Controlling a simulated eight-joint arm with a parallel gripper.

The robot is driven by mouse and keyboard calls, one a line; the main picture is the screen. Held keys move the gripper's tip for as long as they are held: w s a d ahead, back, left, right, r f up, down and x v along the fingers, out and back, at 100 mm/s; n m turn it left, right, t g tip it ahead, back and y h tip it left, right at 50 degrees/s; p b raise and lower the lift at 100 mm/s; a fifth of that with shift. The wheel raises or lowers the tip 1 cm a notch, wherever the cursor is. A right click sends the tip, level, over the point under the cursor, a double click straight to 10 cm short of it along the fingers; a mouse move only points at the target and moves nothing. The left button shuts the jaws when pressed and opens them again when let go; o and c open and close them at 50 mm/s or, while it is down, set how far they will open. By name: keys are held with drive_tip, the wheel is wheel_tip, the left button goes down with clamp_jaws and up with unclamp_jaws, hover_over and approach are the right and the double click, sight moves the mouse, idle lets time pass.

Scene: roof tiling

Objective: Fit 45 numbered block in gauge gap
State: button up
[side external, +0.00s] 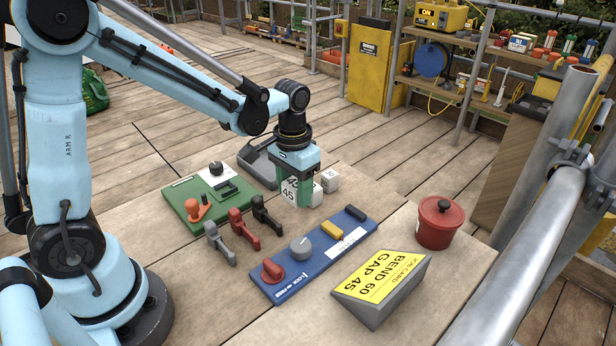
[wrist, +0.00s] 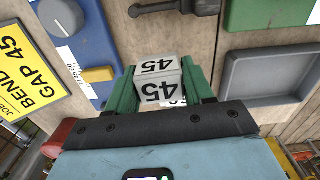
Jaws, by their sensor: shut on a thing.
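The white block marked 45 (side external: 290,190) is between the green fingers of my gripper (side external: 297,195), which is shut on it. In the wrist view the block (wrist: 158,82) shows 45 on two faces, with my gripper's fingers (wrist: 160,90) on either side. The block is low over the bench; I cannot tell whether it touches the wood. Other pale blocks (side external: 329,180) stand just to the right of my gripper. The yellow job card (side external: 375,279) reads BEND 60, GAP 45. No gauge gap can be made out clearly.
A green board (side external: 184,190) with an orange part lies left of my gripper. Three levers, grey, red (side external: 243,230) and black, stand in front. A blue board (side external: 280,288) has a dial and knob. A grey tray (side external: 256,165) lies behind; a red pot (side external: 440,222) stands right.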

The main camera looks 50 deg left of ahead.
drive_tip(key=s+d+r, duration=0.1)
drive_tip(key=d+r, duration=0.1)
drive_tip(key=d, duration=0.1)
drive_tip(key=s+d+r, duration=0.2)
drive_tip(key=d, duration=0.1)
drive_tip(key=s+d+r, duration=0.2)
drive_tip(key=d, duration=0.1)
drive_tip(key=shift+d+r, duration=0.15)
drive_tip(key=shift+d, duration=0.05)
drive_tip(key=w+n, duration=1)
drive_tip(key=n, duration=0.7)
drive_tip(key=shift+d+f, duration=0.1)
drive_tip(key=shift+f, duration=3.95)
